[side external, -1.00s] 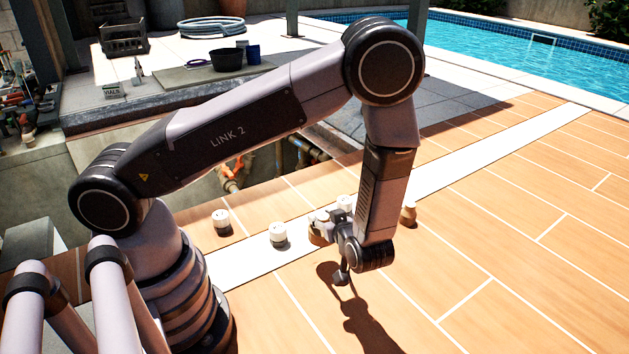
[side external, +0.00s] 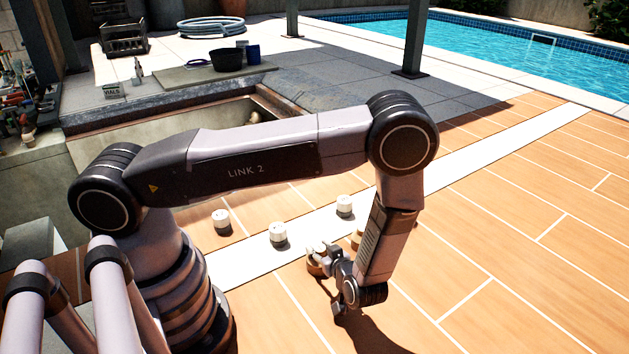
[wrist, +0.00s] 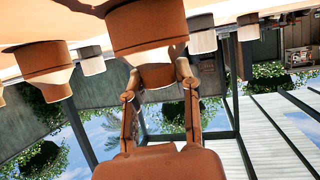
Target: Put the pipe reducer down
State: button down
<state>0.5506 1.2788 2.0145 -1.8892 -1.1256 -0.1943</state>
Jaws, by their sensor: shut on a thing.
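The orange-brown pipe reducer (wrist: 148,38) is held between the fingers of my gripper (wrist: 158,74) in the wrist view, which shows the scene upside down. Its narrow end is towards my gripper's palm and its wide end towards the floor. In the side external view my gripper (side external: 323,257) is shut on the reducer (side external: 315,268), low over the orange tiles just in front of the pale strip. The fingers partly hide it. I cannot tell whether its base touches the tiles.
White-topped pieces stand at the left (side external: 221,221), centre (side external: 278,234) and back (side external: 345,206). A brown piece (side external: 356,240) shows beside my wrist; another brown fitting (wrist: 45,68) is in the wrist view. An open pit lies behind; tiles to the right are clear.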

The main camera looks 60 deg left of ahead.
jog(key=c, duration=0.8)
grip_release()
